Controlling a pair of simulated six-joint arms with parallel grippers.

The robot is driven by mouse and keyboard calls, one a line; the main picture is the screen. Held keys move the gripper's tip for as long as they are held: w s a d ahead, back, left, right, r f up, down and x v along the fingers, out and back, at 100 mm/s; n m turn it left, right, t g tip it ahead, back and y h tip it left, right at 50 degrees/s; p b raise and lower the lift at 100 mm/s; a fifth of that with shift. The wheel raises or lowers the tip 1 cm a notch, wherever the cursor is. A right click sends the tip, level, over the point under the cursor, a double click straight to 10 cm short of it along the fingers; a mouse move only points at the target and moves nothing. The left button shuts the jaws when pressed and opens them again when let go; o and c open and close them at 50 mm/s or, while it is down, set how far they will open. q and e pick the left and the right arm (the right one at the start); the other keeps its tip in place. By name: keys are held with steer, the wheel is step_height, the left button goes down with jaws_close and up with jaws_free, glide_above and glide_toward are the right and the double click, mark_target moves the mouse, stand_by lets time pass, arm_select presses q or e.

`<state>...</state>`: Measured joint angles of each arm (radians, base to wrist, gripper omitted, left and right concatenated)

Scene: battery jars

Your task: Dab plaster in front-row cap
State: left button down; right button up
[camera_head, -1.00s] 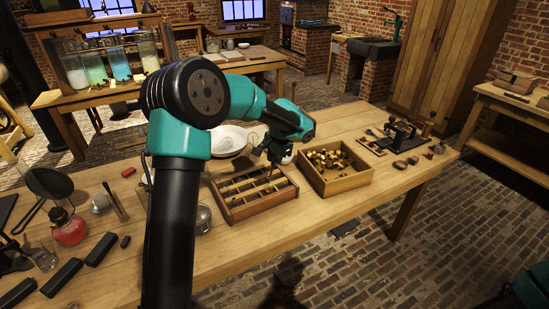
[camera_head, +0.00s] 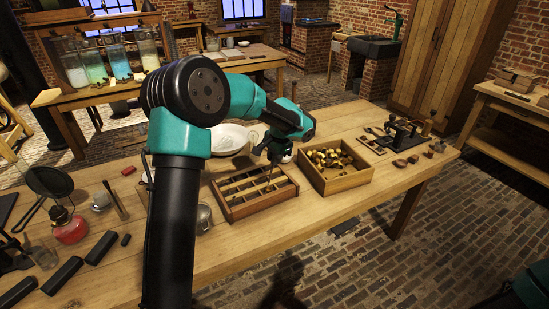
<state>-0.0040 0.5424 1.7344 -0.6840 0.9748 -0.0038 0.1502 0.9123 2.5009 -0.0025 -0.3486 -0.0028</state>
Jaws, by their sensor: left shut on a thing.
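My left gripper (camera_head: 273,161) is shut on a thin, dark, rod-like tool, which points down over the wooden compartment tray (camera_head: 234,215). The tool's tip is too small for me to tell whether it touches anything. I cannot make out any caps clearly in the tray's compartments. A white bowl (camera_head: 226,131) stands behind the tray, partly hidden by my left arm; its contents are unclear. My right gripper is not in view.
A wooden box (camera_head: 345,183) of brass pieces stands just right of the tray. A small dark metal device (camera_head: 405,136) is farther right. A red-liquid burner (camera_head: 70,230) and dark blocks (camera_head: 62,275) lie at left. The front table edge is clear.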

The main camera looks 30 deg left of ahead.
arm_select(q)
steer(key=shift+f, duration=1.5)
stand_by(2.2)
steer(key=shift+r, duration=3.8)
